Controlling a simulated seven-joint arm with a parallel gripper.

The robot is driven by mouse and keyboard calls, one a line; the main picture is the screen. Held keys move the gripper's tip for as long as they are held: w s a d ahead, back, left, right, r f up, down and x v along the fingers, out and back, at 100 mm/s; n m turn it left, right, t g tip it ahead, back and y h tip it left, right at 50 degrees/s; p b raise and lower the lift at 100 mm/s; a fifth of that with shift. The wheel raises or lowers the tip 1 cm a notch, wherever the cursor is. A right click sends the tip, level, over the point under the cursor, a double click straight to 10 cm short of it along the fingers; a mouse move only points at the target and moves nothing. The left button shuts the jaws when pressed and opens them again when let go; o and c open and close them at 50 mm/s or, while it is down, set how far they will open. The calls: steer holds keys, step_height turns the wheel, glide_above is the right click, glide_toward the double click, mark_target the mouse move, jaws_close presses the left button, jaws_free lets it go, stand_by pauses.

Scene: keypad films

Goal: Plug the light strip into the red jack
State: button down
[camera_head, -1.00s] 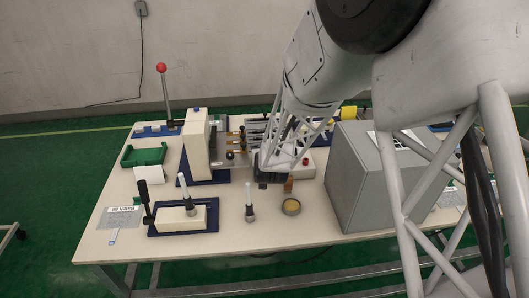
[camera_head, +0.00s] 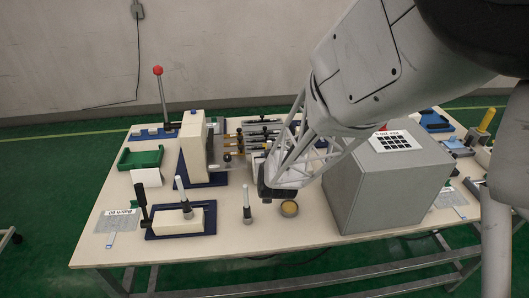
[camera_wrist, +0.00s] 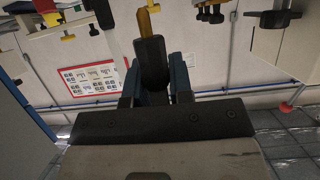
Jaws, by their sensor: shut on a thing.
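My gripper (camera_head: 266,190) is low over the front middle of the table, right of a white-topped post. In the wrist view my gripper (camera_wrist: 156,88) is shut on a dark, narrow piece (camera_wrist: 151,62) with an orange-yellow end (camera_wrist: 146,22) pointing away from me. I cannot tell for certain whether this piece is the light strip's plug. I cannot make out a red jack in the head view; my arm covers part of the equipment behind the gripper.
A large grey box (camera_head: 385,190) stands close to the right of my gripper. A round tin (camera_head: 289,209) lies beside it. The post (camera_head: 247,205) and a blue-based lever fixture (camera_head: 180,222) are on the left. A beige block (camera_head: 195,148) stands behind.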

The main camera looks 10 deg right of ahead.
steer(key=s, duration=0.7)
steer(key=shift+d+r, duration=0.35)
steer(key=shift+d, duration=0.05)
steer(key=shift+w+d, duration=0.1)
stand_by(0.3)
steer(key=w+d+r, duration=0.3)
steer(key=w+d, duration=1)
steer(key=w, duration=0.2)
steer(key=shift+w+r, duration=0.3)
steer(key=shift+r, duration=0.05)
stand_by(0.7)
stand_by(0.4)
steer(key=shift+f, duration=0.1)
steer(key=shift+f, duration=2.75)
